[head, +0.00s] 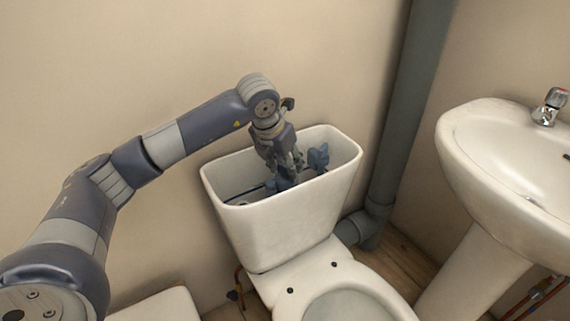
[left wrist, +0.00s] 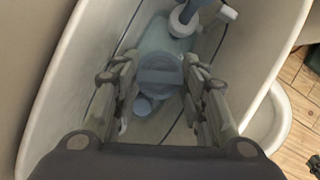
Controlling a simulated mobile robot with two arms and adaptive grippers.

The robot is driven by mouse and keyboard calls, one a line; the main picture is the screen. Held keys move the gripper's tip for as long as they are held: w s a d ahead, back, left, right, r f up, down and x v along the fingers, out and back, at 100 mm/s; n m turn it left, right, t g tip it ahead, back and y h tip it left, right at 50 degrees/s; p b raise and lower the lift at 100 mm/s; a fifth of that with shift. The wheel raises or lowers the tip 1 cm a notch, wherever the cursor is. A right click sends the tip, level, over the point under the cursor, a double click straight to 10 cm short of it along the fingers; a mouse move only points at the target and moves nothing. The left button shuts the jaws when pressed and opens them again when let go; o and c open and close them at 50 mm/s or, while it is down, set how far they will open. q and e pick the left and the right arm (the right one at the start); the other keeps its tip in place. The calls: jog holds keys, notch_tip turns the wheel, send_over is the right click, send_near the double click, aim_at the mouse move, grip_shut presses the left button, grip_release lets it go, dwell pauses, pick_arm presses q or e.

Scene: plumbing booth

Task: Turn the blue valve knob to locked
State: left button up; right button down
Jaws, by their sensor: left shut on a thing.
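The blue valve knob (left wrist: 160,76) is a round disc with a raised bar across its top. It sits inside the open toilet cistern (head: 290,208). My left gripper (head: 284,172) reaches down into the cistern from above. In the left wrist view, its two fingers (left wrist: 162,82) stand on either side of the knob, shut on it. In the head view the fingers largely hide the knob, and I cannot read any locked marking. My right gripper is in neither view.
Another blue fitting (head: 318,157) stands right of my gripper inside the cistern. The cistern's walls surround the gripper closely. A grey pipe (head: 400,110) rises to the right, beside a white sink (head: 500,165). The toilet bowl (head: 350,300) is in front.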

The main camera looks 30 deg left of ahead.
pick_arm(q)
jog(key=shift+a+m, duration=0.1)
jog(key=shift+m, duration=0.4)
jog(key=shift+m+h+p, duration=0.35)
jog(key=shift+m+h, duration=0.15)
jog(key=shift+m, duration=0.3)
jog(key=shift+r+m+g+h, duration=0.1)
jog(key=shift+m+g+h, duration=0.2)
jog(key=shift+m, duration=0.5)
jog(key=shift+m+p, duration=0.4)
jog(key=shift+m, duration=0.1)
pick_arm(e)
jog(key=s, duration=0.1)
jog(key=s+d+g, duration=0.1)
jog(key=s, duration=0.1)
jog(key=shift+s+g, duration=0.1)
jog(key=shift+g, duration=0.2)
pick_arm(q)
jog(key=o, duration=1.1)
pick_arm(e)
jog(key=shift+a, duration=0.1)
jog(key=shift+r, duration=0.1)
